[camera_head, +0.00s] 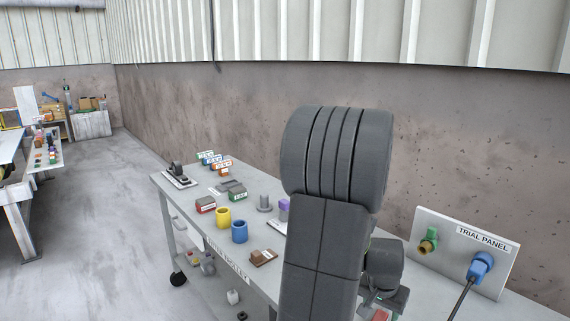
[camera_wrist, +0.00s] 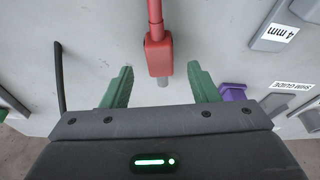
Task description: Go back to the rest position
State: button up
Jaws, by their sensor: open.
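My gripper (camera_wrist: 160,68) is open, its two green fingers spread wide in the wrist view. A red plug-like piece (camera_wrist: 158,53) with a red stem and a short grey tip shows between and beyond the fingers. Clear gaps separate it from both fingers; I cannot tell its height relative to them. In the head view my dark arm stands upright over the workbench (camera_head: 262,279) and covers part of it. The fingers are not clear in the head view.
A trial panel (camera_head: 445,256) with green and blue connectors stands right of my arm. Yellow (camera_head: 223,218) and blue (camera_head: 239,232) cups, a brown block (camera_head: 263,257) and a purple piece (camera_wrist: 233,92) are nearby. Open floor (camera_head: 100,220) lies left.

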aim_at(380, 316)
jog(key=shift+x, duration=1.85)
